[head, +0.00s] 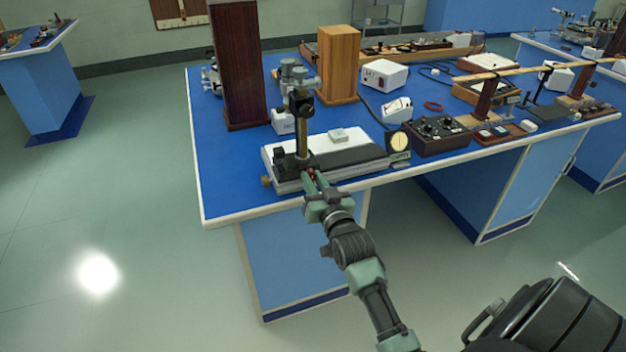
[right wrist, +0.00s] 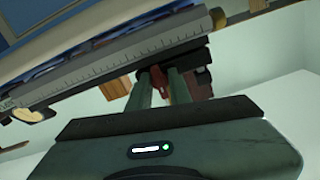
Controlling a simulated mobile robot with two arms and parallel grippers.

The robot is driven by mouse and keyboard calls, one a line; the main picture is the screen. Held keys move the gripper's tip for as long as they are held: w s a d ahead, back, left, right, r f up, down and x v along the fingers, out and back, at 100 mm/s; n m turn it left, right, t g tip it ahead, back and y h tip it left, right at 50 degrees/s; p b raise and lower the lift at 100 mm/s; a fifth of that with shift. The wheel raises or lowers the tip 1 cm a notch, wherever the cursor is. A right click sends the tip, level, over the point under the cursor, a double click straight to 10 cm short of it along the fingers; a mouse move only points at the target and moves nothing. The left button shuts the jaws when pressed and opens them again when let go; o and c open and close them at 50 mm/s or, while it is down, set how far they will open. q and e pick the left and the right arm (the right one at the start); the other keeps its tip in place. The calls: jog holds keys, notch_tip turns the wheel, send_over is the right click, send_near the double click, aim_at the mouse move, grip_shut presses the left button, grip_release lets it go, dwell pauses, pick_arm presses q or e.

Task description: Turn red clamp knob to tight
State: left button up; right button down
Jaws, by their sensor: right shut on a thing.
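The red clamp knob (head: 312,174) shows as a small red bit at the front of the instrument, near the foot of its upright post (head: 302,125). My right gripper (head: 313,179) reaches it from the front and is shut on it. In the right wrist view the two fingers (right wrist: 161,88) stand close on either side of the dark red knob (right wrist: 158,78). The fingers hide much of the knob, and I cannot tell how far it is turned. The instrument's base has a graduated rail (right wrist: 120,65) above the fingers in the wrist view. My left gripper is not in view.
The blue bench (head: 225,165) has a pale edge below the instrument. A dark wooden block (head: 238,70) and a lighter one (head: 338,65) stand behind it. A round-dial meter (head: 400,143) and a dark control box (head: 440,133) are to its right. The floor at left is clear.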

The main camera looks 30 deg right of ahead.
jog(key=m+p, duration=0.3)
jog(key=m, duration=0.1)
jog(key=shift+r, duration=0.15)
jog(key=m+p, duration=0.1)
jog(key=m, duration=0.2)
jog(key=shift+m, duration=0.4)
jog(key=m+p, duration=0.1)
jog(key=m, duration=0.3)
jog(key=shift+m, duration=0.3)
jog(key=m, duration=0.5)
jog(key=shift+p, duration=0.35)
jog(key=shift+m, duration=0.4)
jog(key=c, duration=1.3)
grip_release()
